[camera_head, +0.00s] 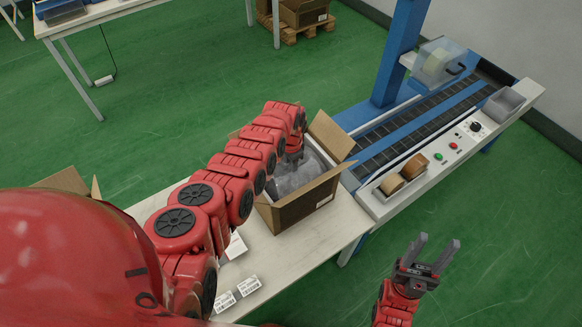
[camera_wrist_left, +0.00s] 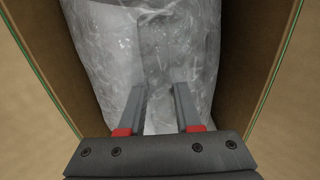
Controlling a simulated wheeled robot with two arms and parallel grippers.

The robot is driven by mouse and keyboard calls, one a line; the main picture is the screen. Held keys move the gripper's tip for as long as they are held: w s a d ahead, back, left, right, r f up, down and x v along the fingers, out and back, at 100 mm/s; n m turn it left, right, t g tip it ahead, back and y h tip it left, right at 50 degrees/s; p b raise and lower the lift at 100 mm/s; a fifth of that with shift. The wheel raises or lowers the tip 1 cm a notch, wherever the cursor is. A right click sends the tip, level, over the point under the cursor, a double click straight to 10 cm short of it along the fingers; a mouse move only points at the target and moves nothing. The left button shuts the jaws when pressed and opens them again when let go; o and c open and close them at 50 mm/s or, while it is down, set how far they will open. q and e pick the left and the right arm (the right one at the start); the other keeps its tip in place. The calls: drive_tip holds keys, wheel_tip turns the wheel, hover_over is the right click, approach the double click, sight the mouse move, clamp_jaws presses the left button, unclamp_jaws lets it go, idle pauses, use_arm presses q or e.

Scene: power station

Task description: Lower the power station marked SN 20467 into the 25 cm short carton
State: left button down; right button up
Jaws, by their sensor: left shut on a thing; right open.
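An open brown carton (camera_head: 306,204) stands on the light table with its flaps up. A grey thing wrapped in clear plastic (camera_head: 287,181) sits inside it; I take it for the power station, but no SN mark is readable. In the left wrist view the wrapped power station (camera_wrist_left: 160,30) fills the space between the carton walls (camera_wrist_left: 262,60). My left gripper (camera_wrist_left: 157,98) reaches down into the carton, its fingers apart and closed on part of the wrapped thing. My arm hides part of the carton in the head view. My right gripper (camera_head: 433,254) is open and empty, right of the table.
Printed labels (camera_head: 237,293) lie on the table (camera_head: 330,235) in front of the carton. A conveyor (camera_head: 415,120) with tape rolls (camera_head: 403,175) and buttons adjoins at the right. Another brown carton (camera_head: 65,181) shows partly at left.

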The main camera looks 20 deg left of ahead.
use_arm(q)
drive_tip(key=shift+s+f, duration=0.1)
drive_tip(key=shift+f, duration=0.1)
idle(0.4)
drive_tip(key=shift+s+a+f+p, duration=0.1)
drive_tip(key=shift+s+a+p, duration=0.05)
drive_tip(key=shift+s+p, duration=0.35)
drive_tip(key=shift+s+f, duration=0.1)
drive_tip(key=shift+f, duration=0.05)
drive_tip(key=c, duration=0.9)
unclamp_jaws()
drive_tip(key=shift+c, duration=0.2)
drive_tip(key=o, duration=0.4)
drive_tip(key=shift+a, duration=0.15)
